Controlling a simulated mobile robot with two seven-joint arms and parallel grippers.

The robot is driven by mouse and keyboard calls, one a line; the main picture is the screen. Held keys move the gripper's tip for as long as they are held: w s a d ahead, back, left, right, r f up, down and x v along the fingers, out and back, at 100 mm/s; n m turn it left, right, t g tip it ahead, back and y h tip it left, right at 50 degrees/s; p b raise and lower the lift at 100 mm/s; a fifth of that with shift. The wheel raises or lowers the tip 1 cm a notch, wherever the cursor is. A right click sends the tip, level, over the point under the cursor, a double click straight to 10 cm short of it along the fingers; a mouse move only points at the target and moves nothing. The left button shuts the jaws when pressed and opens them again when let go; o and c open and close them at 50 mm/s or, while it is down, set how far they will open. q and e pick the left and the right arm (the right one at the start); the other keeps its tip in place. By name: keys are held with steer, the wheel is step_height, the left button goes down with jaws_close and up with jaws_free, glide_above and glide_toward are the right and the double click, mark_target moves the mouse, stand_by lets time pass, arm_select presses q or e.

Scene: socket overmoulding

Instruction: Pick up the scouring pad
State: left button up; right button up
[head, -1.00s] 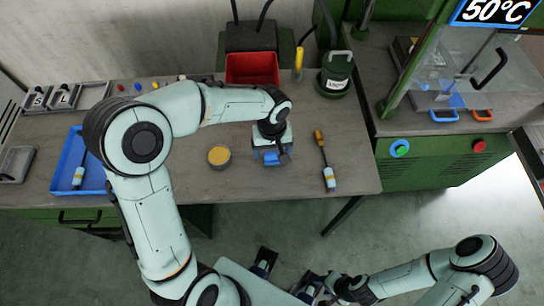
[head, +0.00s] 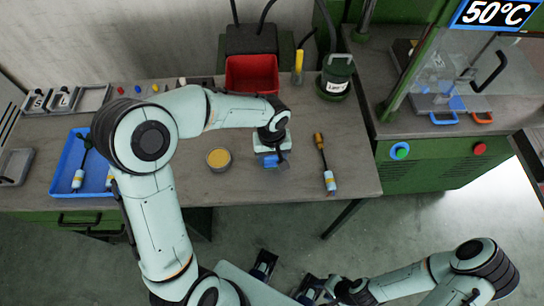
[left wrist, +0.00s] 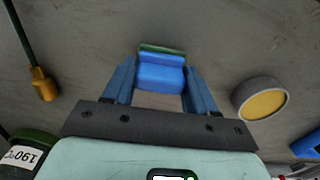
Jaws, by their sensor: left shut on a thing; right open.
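The scouring pad (left wrist: 160,75) is a blue block with a green layer along its far edge, seen in the left wrist view between my gripper's two blue fingers. My left gripper (left wrist: 160,88) is shut on it. In the head view my left gripper (head: 271,160) is low over the front middle of the bench, with the blue of the pad (head: 269,161) showing under it. I cannot tell whether the pad touches the bench. My right gripper (head: 308,287) is open and empty, low in the head view, away from the bench.
A round tin with yellow contents (head: 219,159) stands left of the pad. A blue tray (head: 62,178) is at left, a red bin (head: 252,72) and green canister (head: 335,76) behind.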

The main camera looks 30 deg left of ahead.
arm_select(q)
step_height(320, 180, up, 20)
steer(key=p, duration=0.2)
arm_select(e)
steer(key=r, duration=0.1)
steer(key=w+r, duration=0.1)
steer(key=shift+w+r, duration=0.1)
steer(key=shift+r, duration=0.3)
arm_select(q)
steer(key=shift+f, duration=0.1)
steer(key=shift+o, duration=0.6)
